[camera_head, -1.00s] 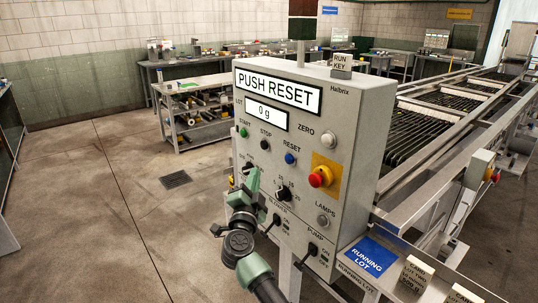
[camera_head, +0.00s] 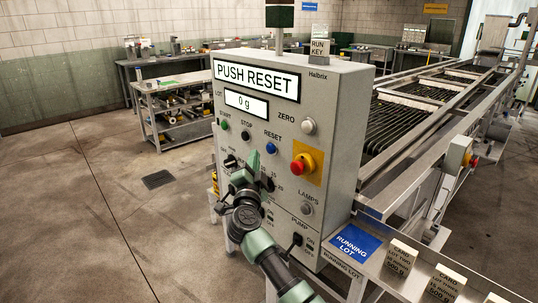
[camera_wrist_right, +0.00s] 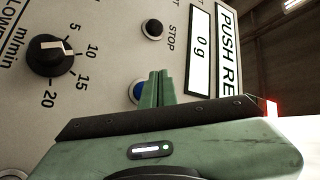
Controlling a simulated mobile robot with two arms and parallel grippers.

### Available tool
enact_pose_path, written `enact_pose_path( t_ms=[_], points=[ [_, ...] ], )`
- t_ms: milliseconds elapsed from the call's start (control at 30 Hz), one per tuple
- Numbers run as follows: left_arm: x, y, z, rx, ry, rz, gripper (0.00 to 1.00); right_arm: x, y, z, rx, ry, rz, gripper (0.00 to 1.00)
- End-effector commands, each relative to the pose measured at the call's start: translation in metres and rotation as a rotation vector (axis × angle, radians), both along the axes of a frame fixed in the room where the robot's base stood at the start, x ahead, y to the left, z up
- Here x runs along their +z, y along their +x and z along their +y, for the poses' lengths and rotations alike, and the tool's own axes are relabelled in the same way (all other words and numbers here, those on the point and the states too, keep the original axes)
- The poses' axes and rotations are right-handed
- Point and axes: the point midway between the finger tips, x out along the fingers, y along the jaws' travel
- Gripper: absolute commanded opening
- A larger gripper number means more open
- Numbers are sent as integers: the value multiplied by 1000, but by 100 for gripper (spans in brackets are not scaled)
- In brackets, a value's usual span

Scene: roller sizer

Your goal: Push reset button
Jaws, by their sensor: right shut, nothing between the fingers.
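The blue reset button (camera_head: 271,148) is on the front of the grey control panel (camera_head: 335,130), under the label RESET. The panel's upper screen (camera_head: 256,78) reads PUSH RESET. My right gripper (camera_head: 254,160) is shut and empty, with its green fingers just below and left of the button in the head view. In the right wrist view, the fingers (camera_wrist_right: 158,86) partly cover the blue button (camera_wrist_right: 136,92). I cannot tell whether they touch the panel. My left gripper is not in view.
The black stop button (camera_head: 245,135) and green start button (camera_head: 224,124) are left of reset. A red emergency knob (camera_head: 301,164) on a yellow plate is to the right. A dial (camera_head: 266,183) sits below, near my arm. The roller machine (camera_head: 420,110) stands behind the panel.

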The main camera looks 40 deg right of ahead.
Motion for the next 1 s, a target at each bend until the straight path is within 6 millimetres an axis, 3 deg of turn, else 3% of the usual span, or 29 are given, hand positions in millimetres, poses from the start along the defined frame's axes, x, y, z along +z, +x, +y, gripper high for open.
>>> enact_pose_path(
  t_ms=[300, 1000],
  points=[
    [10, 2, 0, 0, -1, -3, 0, 1, 2, -22, 0, 1, 3, 0],
    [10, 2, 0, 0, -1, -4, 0, 0, 2, -23, 1, 2, 2, 0]
  ],
)
